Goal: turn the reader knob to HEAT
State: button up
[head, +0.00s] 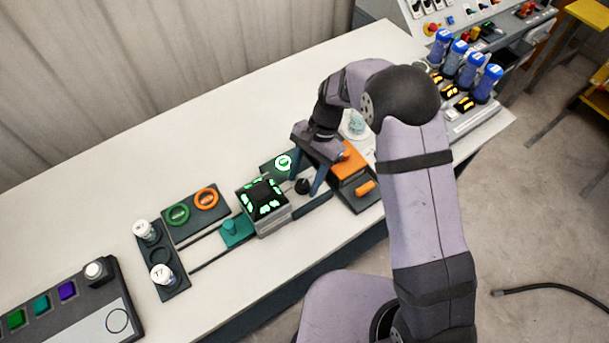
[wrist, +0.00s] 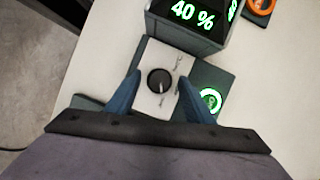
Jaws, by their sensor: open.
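The reader knob (wrist: 159,80) is a round black knob with a pale pointer mark, set on a light plate (wrist: 151,50). The pointer is toward the lower side of the wrist picture. Small labels on the plate are too blurred to read. The knob also shows in the head view (head: 302,187), low beside the block with green lit displays (head: 276,221). That block reads 40 % in the wrist view (wrist: 188,38). My gripper (wrist: 160,77) is open, with one blue finger on each side of the knob and a visible gap. It also shows in the head view (head: 306,178).
A green lit ring (head: 283,163) sits on a dark pad behind my gripper. An orange block (head: 348,163) stands close on the right. A teal piece (head: 237,231) and white-capped vials (head: 145,231) are to the left. The table's back left is clear.

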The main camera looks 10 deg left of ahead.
jog(key=shift+c, duration=0.3)
jog(key=c, duration=1)
jog(key=shift+n, duration=0.3)
jog(key=n, duration=0.1)
jog(key=n+h, duration=0.1)
jog(key=n, duration=0.1)
jog(key=n+h+b, duration=0.1)
jog(key=n, duration=0.1)
jog(key=shift+w+a+g, duration=0.1)
jog(key=shift+a+g, duration=0.15)
jog(key=shift+g, duration=0.05)
jog(key=n+h, duration=0.1)
jog(key=n, duration=0.2)
jog(key=n+h, duration=0.1)
jog(key=n, duration=0.2)
jog(key=shift+a+b, duration=0.15)
jog(key=shift+b, duration=0.15)
jog(key=o, duration=1.1)
jog(key=shift+c, duration=0.2)
